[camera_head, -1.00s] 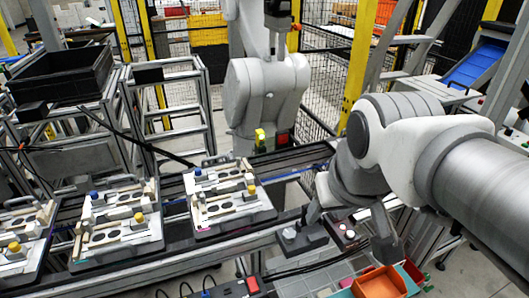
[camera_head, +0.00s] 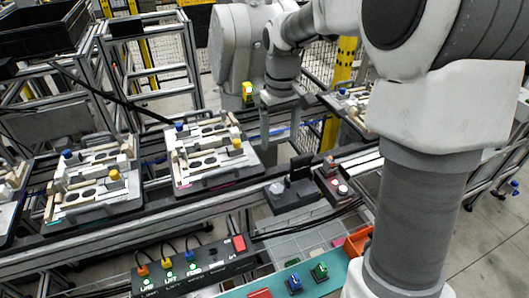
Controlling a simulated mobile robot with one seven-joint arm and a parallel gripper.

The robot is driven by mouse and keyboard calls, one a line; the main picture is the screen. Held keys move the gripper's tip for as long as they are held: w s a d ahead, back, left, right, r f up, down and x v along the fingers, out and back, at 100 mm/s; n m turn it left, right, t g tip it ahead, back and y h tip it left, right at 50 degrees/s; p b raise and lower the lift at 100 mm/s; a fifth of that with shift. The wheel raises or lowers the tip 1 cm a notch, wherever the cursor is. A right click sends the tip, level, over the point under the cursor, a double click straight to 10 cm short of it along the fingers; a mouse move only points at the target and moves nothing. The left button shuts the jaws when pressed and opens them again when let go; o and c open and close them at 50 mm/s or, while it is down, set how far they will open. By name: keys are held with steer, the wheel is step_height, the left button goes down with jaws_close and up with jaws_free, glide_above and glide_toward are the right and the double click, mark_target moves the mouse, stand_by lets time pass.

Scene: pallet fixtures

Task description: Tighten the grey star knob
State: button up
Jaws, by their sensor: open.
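Pallet fixtures stand on the conveyor. The nearest to my gripper is the middle pallet fixture (camera_head: 205,179), a pale plate with dark round holes, a blue knob (camera_head: 179,126) and a yellow knob (camera_head: 237,144). Another pallet fixture (camera_head: 75,213) lies to its left, also with blue and yellow knobs. I cannot make out a grey star knob at this size. My gripper (camera_head: 281,134) points down, open and empty, right of the middle fixture. My own arm covers part of the right side.
A pallet (camera_head: 352,103) stands farther right along the line, partly behind my arm. A dark block (camera_head: 289,196) and a button box (camera_head: 331,181) sit at the conveyor's near edge. A control box (camera_head: 195,268) with cables stands in front. A black bin (camera_head: 40,28) is at upper left.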

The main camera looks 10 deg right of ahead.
mark_target(277, 188)
step_height(277, 188, down, 18)
steer(key=shift+w+r+b, duration=0.1)
steer(key=shift+b, duration=0.55)
jaws_close()
